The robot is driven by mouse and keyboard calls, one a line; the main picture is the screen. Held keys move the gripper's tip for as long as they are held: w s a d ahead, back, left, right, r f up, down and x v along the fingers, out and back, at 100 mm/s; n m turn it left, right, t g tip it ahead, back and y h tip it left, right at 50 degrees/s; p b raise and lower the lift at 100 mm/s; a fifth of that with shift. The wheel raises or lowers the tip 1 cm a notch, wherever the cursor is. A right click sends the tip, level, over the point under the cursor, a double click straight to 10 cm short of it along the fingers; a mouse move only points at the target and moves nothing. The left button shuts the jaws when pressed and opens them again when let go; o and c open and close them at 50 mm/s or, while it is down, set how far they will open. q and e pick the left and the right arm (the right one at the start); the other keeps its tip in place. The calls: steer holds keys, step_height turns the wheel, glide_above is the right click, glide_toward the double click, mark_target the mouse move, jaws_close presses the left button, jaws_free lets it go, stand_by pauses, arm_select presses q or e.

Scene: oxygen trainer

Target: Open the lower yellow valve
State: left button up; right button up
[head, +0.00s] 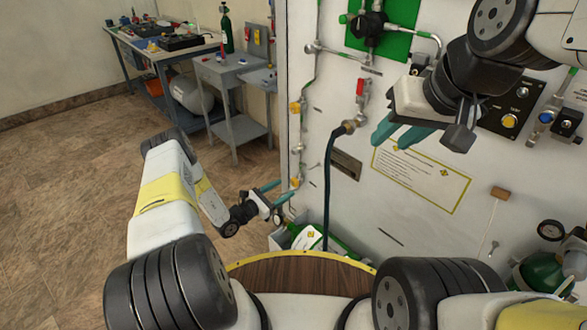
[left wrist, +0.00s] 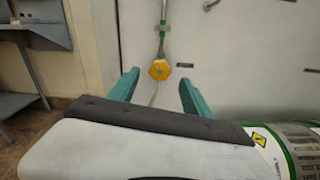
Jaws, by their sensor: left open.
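The lower yellow valve (head: 296,182) is on the pipe along the left edge of the white panel. In the left wrist view this yellow knob (left wrist: 160,70) shows ahead, between the two fingertips in the picture. My left gripper (head: 286,189) is open and empty, with its teal fingers pointing at the panel near the lower valve. The fingers (left wrist: 159,77) do not appear to touch the knob. An upper yellow valve (head: 296,107) sits higher on the same pipe. My right gripper (head: 392,141) is in front of the panel at upper right, its teal fingers apart with nothing between them.
A dark hose (head: 327,190) hangs from a fitting right of the valve. A green and white cylinder (left wrist: 300,150) lies low at right in the left wrist view. A grey side table (head: 222,66) and a workbench stand at back left. The floor at left is clear.

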mark_target(293, 183)
arm_select(q)
steer(key=shift+x, duration=2.35)
steer(key=shift+c, duration=0.5)
jaws_close()
steer(key=n, duration=0.2)
steer(key=shift+n, duration=2.3)
